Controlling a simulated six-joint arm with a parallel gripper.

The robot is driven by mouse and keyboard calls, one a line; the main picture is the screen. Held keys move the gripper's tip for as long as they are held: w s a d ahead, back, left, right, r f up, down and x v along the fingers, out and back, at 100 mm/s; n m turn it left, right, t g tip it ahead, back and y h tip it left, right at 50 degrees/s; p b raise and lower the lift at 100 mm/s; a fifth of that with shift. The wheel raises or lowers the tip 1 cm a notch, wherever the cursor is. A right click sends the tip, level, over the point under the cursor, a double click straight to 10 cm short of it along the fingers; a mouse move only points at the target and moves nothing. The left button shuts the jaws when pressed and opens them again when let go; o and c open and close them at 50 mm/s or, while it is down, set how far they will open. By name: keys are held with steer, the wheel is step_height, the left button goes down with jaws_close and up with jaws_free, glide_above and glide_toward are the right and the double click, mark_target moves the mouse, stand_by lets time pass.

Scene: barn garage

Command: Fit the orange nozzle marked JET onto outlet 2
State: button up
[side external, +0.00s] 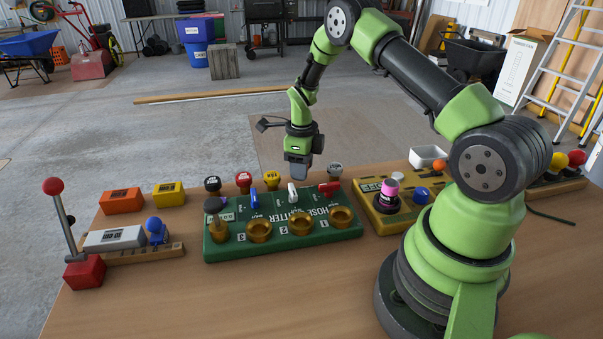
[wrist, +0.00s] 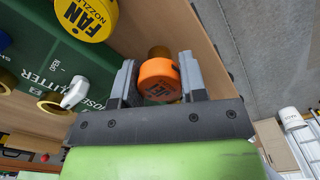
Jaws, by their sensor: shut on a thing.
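My gripper (side external: 297,170) points down above the back edge of the green hose splitter (side external: 215,251), in the gap between the yellow and grey nozzles. In the wrist view my gripper (wrist: 158,85) is shut on the orange nozzle (wrist: 158,73), whose dark lettering is partly legible. The nozzle hardly shows in the side view, hidden by the jaws. The splitter carries a row of brass outlets, including two open middle ones (side external: 259,231) (side external: 300,226) and an open right one (side external: 341,217).
Black (side external: 212,184), red (side external: 243,180), yellow (side external: 271,178) and grey (side external: 335,170) nozzles stand behind the splitter. Blue (side external: 254,198), white (side external: 292,193) and red (side external: 329,187) levers rise from its top. A yellow panel (side external: 408,221) stands right; a red-knobbed lever (side external: 54,187) stands left.

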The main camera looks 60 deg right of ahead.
steer(key=r, duration=0.7)
steer(key=shift+a+r, duration=0.25)
steer(key=shift+a, duration=0.15)
steer(key=s+a+n, duration=0.1)
steer(key=a, duration=0.2)
steer(key=s+a+n, duration=0.1)
steer(key=a, duration=0.1)
steer(key=s+a, duration=0.2)
steer(key=a, duration=0.1)
steer(key=shift+a+r+n, duration=0.15)
steer(key=shift+a+n, duration=0.2)
steer(key=shift+n, duration=0.95)
steer(key=s+a, duration=0.4)
steer(key=s, duration=0.1)
steer(key=shift+a+f, duration=0.3)
steer(key=shift+a, duration=0.1)
steer(key=shift+f, duration=2.55)
steer(key=shift+f, duration=0.15)
steer(key=shift+r, duration=0.65)
steer(key=shift+f, duration=0.65)
